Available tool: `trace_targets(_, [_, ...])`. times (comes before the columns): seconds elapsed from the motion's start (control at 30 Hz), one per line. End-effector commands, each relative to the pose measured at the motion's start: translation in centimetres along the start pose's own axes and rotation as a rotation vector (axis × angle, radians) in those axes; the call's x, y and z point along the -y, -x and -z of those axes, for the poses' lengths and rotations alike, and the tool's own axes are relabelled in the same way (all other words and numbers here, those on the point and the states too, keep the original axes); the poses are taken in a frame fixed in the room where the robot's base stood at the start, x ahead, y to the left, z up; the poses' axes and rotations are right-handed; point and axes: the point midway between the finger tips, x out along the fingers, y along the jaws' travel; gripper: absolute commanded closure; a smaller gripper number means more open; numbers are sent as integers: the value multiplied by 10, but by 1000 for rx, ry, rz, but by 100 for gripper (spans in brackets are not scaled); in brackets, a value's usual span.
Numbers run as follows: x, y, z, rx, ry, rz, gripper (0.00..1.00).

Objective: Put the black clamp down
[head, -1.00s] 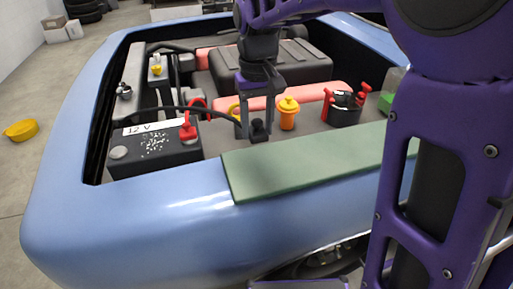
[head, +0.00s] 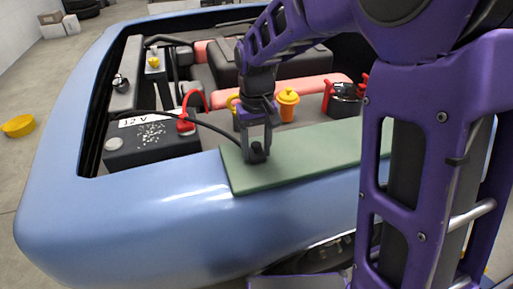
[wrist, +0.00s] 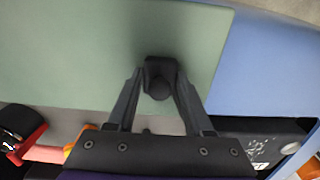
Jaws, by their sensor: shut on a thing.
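The black clamp (head: 257,153) is small and dark, with a black cable running from it back to the left. My gripper (head: 257,147) is shut on it and holds it over the green mat (head: 330,150) on the car's front edge. In the wrist view the clamp (wrist: 160,78) sits between my two fingertips (wrist: 160,85), with the mat (wrist: 70,60) behind it. I cannot tell whether the clamp touches the mat.
The battery marked 12 V (head: 150,140) stands left of the mat, with a red clamp (head: 186,126) on it. An orange-capped filler (head: 287,102) and a black reservoir with red parts (head: 345,98) stand behind the mat. The right of the mat is clear.

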Motion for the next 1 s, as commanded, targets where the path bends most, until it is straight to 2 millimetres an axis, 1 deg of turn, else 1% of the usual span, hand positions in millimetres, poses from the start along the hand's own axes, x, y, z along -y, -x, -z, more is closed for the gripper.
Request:
trace_targets(0.17, [0, -2, 0, 0, 0, 0, 100])
trace_targets(0.2, [0, -3, 0, 0, 0, 0, 47])
trace_targets(0.27, [0, -2, 0, 0, 0, 0, 36])
trace_targets(0.3, [0, -2, 0, 0, 0, 0, 29])
trace_targets(0.37, [0, -2, 0, 0, 0, 0, 19])
trace_targets(0.63, [0, -2, 0, 0, 0, 0, 19])
trace_targets(0.73, [0, 4, 0, -1, 0, 0, 19])
trace_targets(0.87, [0, 23, 1, -3, 0, 0, 19])
trace_targets(1.0, [0, 55, 1, -5, 0, -1, 19])
